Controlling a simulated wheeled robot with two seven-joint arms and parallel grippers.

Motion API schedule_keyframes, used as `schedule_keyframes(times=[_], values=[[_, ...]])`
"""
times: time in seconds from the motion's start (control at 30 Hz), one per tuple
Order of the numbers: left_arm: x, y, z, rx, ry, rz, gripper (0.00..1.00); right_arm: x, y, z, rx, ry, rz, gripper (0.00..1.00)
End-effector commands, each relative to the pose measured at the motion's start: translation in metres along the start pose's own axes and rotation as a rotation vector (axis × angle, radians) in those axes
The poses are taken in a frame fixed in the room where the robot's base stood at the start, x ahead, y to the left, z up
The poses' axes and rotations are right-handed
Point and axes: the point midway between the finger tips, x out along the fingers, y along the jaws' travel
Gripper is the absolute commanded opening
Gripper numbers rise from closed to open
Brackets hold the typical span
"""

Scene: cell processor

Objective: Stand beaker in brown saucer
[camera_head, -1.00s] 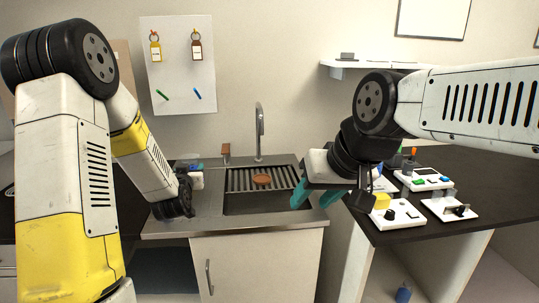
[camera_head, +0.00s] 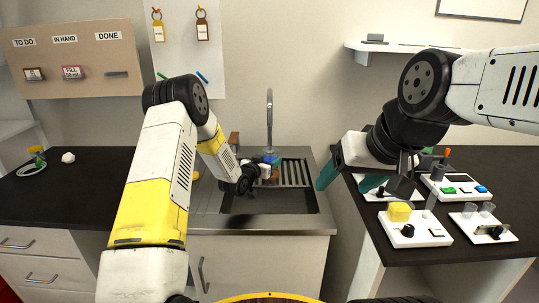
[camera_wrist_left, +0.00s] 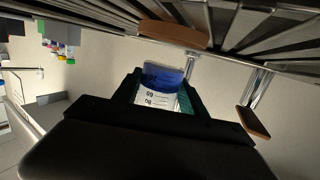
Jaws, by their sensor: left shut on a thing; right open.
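The beaker (camera_head: 271,159), with blue liquid inside and printed marks, is held between the teal fingers of my left gripper (camera_head: 262,169). The left wrist view, which is upside down, shows the beaker (camera_wrist_left: 160,88) roughly upright. The brown saucer (camera_wrist_left: 175,34) lies on the sink rack, close to the beaker's base. A gap shows between them in that view. In the head view my gripper and the beaker hide most of the saucer (camera_head: 275,174). My right gripper (camera_head: 343,186) is open and empty, right of the sink.
The metal sink (camera_head: 240,222) has a slatted rack (camera_head: 297,172) at its back. A tall faucet (camera_head: 269,115) and a brown-topped lever (camera_head: 234,138) stand behind it. White devices (camera_head: 413,228) crowd the right counter. The left counter (camera_head: 75,195) is mostly clear.

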Motion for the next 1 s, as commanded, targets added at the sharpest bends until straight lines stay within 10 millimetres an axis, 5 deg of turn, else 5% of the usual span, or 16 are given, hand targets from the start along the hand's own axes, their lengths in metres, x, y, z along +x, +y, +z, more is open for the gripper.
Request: schedule_keyframes(times=[0.2, 1.0], values=[[0.003, 0.0, 0.02, 0.0, 0.0, -0.001, 0.0, 0.0, 0.0, 0.0, 0.0, 0.0, 0.0, 0.71], [0.003, -0.001, 0.025, 0.0, 0.0, -0.002, 0.0, 0.0, 0.0, 0.0, 0.0, 0.0, 0.0, 0.71]])
